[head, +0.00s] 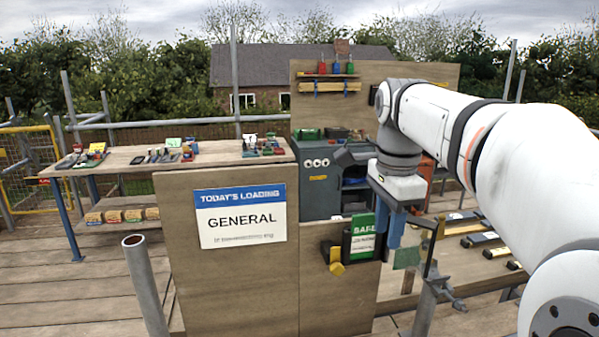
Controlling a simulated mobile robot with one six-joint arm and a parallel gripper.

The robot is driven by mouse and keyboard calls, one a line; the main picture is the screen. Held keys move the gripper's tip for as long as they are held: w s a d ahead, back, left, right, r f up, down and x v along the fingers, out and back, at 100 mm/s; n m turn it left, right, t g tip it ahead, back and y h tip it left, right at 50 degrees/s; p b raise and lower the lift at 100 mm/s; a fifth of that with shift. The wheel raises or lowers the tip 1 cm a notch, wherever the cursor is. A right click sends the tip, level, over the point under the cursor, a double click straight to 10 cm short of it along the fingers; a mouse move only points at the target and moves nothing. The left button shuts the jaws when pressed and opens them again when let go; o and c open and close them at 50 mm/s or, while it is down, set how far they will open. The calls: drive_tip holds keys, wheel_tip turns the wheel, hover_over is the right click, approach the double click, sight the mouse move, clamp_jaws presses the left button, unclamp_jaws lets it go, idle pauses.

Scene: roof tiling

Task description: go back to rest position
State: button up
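My gripper (390,228) hangs down from my white arm, right of the picture's middle. Its blue fingers point downward in front of the grey tool cabinet (320,190) and beside the green and white safety sign (363,238). The fingers show nearly edge-on, so their gap is not clear. A small dull green piece (407,257) shows just below the fingertips. I cannot tell whether it touches them.
A wooden panel with a "GENERAL" loading sign (242,216) stands in front. A bench (120,160) with small tools is at the left. A metal post (146,285) rises at front left. A low platform with dark strips (480,239) is at the right.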

drive_tip(key=s+f+n+t, duration=0.2)
drive_tip(key=s+f+n, duration=1.2)
drive_tip(key=f, duration=0.4)
drive_tip(key=shift+s+f+n+t, duration=0.25)
drive_tip(key=shift+s+n+t, duration=0.05)
drive_tip(key=shift+n, duration=0.5)
